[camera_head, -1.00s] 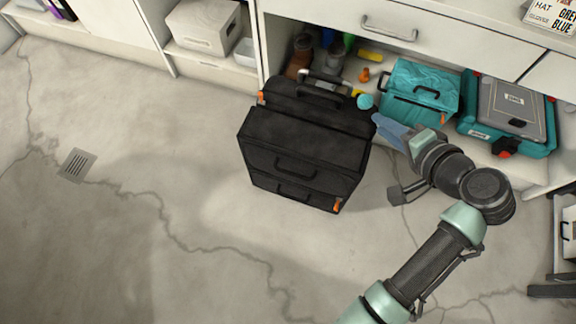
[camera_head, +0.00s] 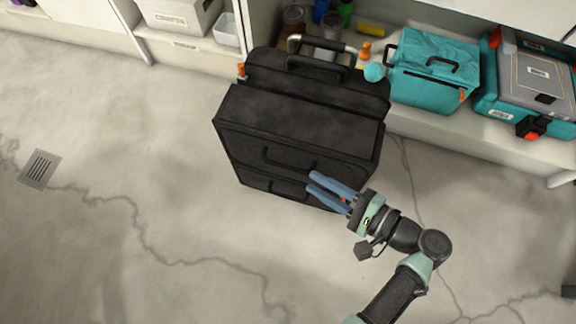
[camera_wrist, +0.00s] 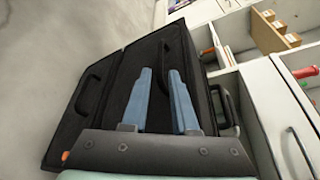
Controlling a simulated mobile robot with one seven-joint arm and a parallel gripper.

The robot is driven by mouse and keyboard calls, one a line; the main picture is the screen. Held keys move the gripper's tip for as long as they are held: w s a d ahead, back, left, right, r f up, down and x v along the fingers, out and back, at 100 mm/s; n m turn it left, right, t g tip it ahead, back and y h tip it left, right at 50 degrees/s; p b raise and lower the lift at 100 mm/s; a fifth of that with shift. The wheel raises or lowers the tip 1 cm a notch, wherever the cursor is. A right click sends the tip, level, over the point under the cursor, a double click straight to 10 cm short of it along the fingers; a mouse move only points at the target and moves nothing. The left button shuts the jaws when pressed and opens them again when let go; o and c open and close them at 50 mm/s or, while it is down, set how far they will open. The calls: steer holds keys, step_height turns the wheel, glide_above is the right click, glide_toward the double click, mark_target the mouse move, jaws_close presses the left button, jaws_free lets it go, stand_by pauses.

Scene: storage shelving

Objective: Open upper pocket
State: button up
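The black bag (camera_head: 305,128) stands on the floor in front of the shelving, with a silver pull handle at its back. Its front has an upper pocket with a black handle (camera_head: 278,160) and a lower pocket with another handle (camera_head: 288,187). My gripper (camera_head: 311,181) is at the bag's front right, its two blue fingers apart and near the pocket handles. In the wrist view, my gripper (camera_wrist: 160,72) is open over the bag's dark face (camera_wrist: 128,90); a handle lies partly behind the fingers. I cannot tell whether the fingers touch the bag.
A teal bag (camera_head: 432,88) and a teal toolbox (camera_head: 493,97) sit on the low shelf to the right. Bottles and jars stand behind the black bag. The floor (camera_head: 120,160) to the left and in front is clear, except for a flat drain grate (camera_head: 39,169).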

mark_target(289, 166)
steer(key=b+x, duration=0.2)
steer(key=x, duration=0.4)
steer(key=shift+w+a+f, duration=0.2)
steer(key=shift+a, duration=0.05)
steer(key=shift+b+x, duration=0.45)
steer(key=shift+x, duration=0.4)
steer(key=shift+r, duration=0.15)
jaws_close()
